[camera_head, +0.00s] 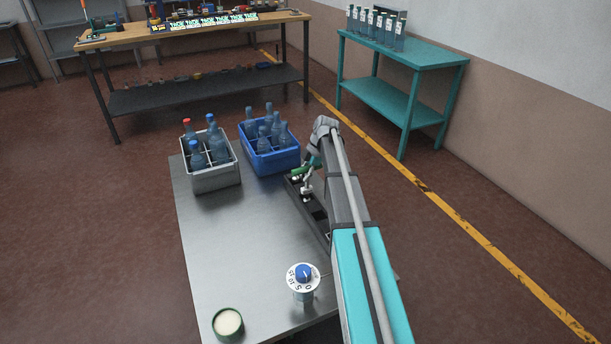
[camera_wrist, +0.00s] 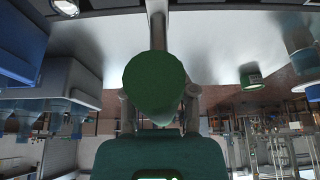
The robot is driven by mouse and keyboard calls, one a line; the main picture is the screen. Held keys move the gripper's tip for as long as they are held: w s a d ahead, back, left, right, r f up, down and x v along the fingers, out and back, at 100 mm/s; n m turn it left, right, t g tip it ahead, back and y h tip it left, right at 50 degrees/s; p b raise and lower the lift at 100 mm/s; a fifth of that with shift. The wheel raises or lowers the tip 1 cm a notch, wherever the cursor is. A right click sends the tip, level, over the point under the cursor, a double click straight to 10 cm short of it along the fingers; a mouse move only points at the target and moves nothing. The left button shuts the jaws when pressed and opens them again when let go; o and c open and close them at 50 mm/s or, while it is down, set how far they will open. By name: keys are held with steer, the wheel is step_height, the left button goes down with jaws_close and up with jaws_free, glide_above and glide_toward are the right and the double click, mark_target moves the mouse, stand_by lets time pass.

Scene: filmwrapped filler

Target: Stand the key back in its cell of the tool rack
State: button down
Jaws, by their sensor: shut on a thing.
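The dark tool rack (camera_head: 316,208) lies along the right side of the metal table, partly hidden behind my arm. My gripper (camera_head: 307,173) is over the rack's far end, small and partly hidden in the head view. In the wrist view my gripper (camera_wrist: 160,103) is shut on the key, whose rounded green handle (camera_wrist: 155,84) sits between the two fingers. A grey bar (camera_wrist: 158,30) shows beyond the handle. The green handle also shows in the head view (camera_head: 298,170). I cannot tell whether the key's lower end touches a cell.
A blue crate (camera_head: 284,161) and a grey crate (camera_head: 214,181), both holding bottles, stand at the table's far end. A dial timer (camera_head: 303,284) and a round green tin (camera_head: 216,334) are near the front. The table's middle is clear. A teal bench (camera_head: 440,62) stands beyond.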

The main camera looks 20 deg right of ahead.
steer(key=shift+c, duration=1.6)
jaws_free()
steer(key=shift+r, duration=0.15)
step_height(320, 180, up, 12)
steer(key=p, duration=1.2)
steer(key=s+a+m+h+p, duration=0.1)
steer(key=s+a+m+h, duration=0.1)
steer(key=s+a+m, duration=0.7)
steer(key=s+a+r+m+h+p, duration=0.1)
steer(key=s+a+m+h+p, duration=0.1)
steer(key=s+a+m, duration=0.7)
steer(key=shift+s+r+h, duration=0.2)
steer(key=shift+s+h, duration=0.2)
steer(key=shift+s, duration=3.6)
